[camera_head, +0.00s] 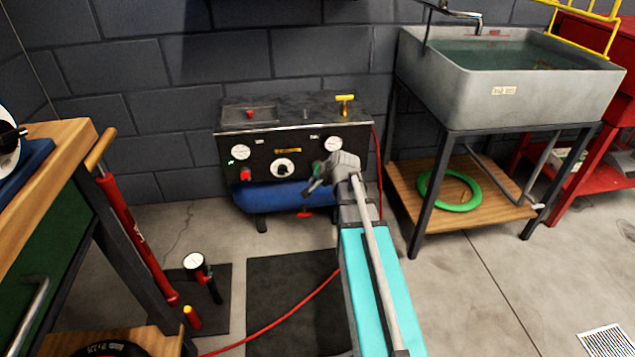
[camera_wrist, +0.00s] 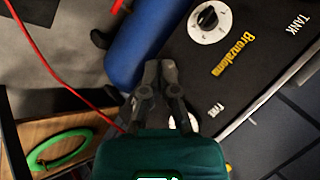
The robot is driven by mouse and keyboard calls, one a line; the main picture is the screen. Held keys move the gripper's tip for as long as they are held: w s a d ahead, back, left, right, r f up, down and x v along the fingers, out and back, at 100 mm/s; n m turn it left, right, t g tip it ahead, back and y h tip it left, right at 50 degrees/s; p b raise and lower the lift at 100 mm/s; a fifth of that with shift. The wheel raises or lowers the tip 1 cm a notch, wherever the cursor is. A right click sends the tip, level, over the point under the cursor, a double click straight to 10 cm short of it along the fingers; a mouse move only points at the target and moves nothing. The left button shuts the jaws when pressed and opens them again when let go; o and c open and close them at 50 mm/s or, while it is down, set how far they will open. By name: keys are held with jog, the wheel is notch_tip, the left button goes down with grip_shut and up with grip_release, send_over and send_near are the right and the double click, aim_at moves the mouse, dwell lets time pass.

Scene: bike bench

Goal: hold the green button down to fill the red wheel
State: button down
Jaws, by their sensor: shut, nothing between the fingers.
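The black compressor panel (camera_head: 262,144) stands at the back wall above a blue tank (camera_head: 268,197). My gripper (camera_head: 308,190) is in front of the panel's right half, shut and empty, with its tips near the panel's lower edge. In the wrist view the shut fingertips (camera_wrist: 158,68) lie over the border between panel and blue tank (camera_wrist: 145,45). I cannot make out the green button clearly; the gripper covers that part of the panel. A red button (camera_head: 245,174) shows at the panel's left. I cannot identify the red wheel in either view.
A dial knob (camera_head: 282,168) and two gauges, left (camera_head: 236,152) and right (camera_head: 332,144), are on the panel. A red hose (camera_head: 290,318) crosses the floor. A sink (camera_head: 500,80) stands right, a wooden bench (camera_head: 45,160) left. A red pump (camera_head: 135,235) leans by the bench.

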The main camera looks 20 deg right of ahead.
jog(key=w+d+f+m+t+b, duration=0.1)
jog(key=w+d+f+m+b, duration=0.1)
jog(key=d+f+b, duration=0.2)
jog(key=shift+d+f+h+b, duration=0.25)
jog(key=shift+f+h+b, duration=0.05)
jog(key=shift+f+b, duration=1.15)
jog(key=shift+w, duration=0.1)
jog(key=w+d, duration=0.2)
jog(key=w, duration=0.6)
jog(key=shift+d, duration=0.2)
jog(key=shift+w+d, duration=0.25)
jog(key=shift+w, duration=0.6)
dwell(1.8)
jog(key=shift+s, duration=0.15)
dwell(0.8)
jog(key=shift+s+a, duration=0.25)
jog(key=shift+s, duration=0.45)
jog(key=shift+s+a, duration=0.25)
jog(key=shift+s, duration=0.55)
jog(key=shift+s+a, duration=0.2)
jog(key=shift+s, duration=0.6)
jog(key=shift+s+a, duration=0.25)
jog(key=shift+s, duration=0.55)
